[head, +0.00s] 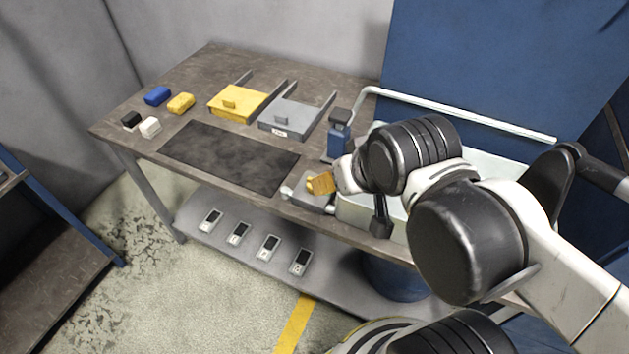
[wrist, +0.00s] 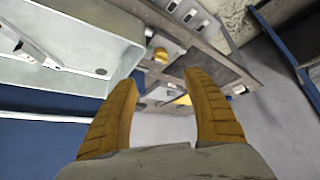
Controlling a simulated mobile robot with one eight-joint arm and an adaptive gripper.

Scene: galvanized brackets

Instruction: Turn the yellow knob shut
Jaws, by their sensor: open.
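The yellow knob (wrist: 160,55) shows in the wrist view on a grey plate beside the white basin, just beyond and between my fingertips, with a visible gap. My gripper (wrist: 163,80) is open and empty, with its two ochre ridged fingers spread. In the head view my gripper (head: 323,183) hangs over the grey plate (head: 305,196) at the bench's front edge, left of the basin. There the fingers largely cover the knob, and its turned angle cannot be read.
The white basin (head: 355,212) is partly hidden by my arm. A blue dispenser (head: 339,138) stands behind my gripper. A yellow drawer box (head: 238,103) and a grey one (head: 290,120) sit farther back. Small blocks lie far left. The dark mat (head: 215,155) is clear.

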